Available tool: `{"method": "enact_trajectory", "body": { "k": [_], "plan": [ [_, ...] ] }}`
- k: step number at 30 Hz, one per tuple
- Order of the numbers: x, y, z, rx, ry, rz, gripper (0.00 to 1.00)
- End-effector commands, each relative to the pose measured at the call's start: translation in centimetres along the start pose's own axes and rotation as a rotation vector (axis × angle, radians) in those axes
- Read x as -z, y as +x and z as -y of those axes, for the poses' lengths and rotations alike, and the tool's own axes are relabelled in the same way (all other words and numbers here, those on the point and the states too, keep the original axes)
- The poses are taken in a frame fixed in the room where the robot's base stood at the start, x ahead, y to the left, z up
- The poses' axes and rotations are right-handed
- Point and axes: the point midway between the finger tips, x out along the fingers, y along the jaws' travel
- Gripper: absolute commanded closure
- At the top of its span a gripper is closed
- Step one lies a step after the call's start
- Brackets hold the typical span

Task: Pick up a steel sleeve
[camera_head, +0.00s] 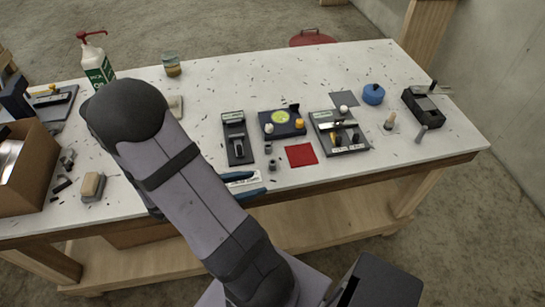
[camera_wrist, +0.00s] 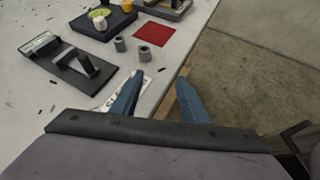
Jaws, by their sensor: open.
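Two small grey steel sleeves stand upright on the white table near its front edge. In the head view one sleeve (camera_head: 268,148) is a little farther back and the other sleeve (camera_head: 272,164) nearer. In the wrist view they are the left sleeve (camera_wrist: 119,44) and the right sleeve (camera_wrist: 145,54), with dark bores showing. My gripper (camera_head: 264,181) has blue fingers spread apart with nothing between them. It is at the table's front edge, just short of the sleeves; it also shows in the wrist view (camera_wrist: 160,78).
A red square (camera_head: 300,155) lies right of the sleeves. A black fixture (camera_head: 238,150) is to their left, a dark blue block (camera_head: 282,129) behind. A white label (camera_wrist: 130,101) lies partly under my fingers. Another fixture (camera_head: 350,148) stands farther right. The table's back middle is mostly clear.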

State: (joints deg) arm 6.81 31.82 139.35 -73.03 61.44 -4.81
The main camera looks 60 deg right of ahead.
Motion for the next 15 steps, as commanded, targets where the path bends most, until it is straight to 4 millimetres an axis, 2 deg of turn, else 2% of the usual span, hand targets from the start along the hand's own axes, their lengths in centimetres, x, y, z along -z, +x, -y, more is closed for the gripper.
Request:
{"method": "enact_trajectory", "body": {
  "k": [6,15],
  "plan": [
    [-1.4,1.1,-2.8,-0.106,-0.13,0.122,0.59],
    [-1.7,1.7,-3.4,-0.124,-0.149,0.141,0.59]
  ]
}}
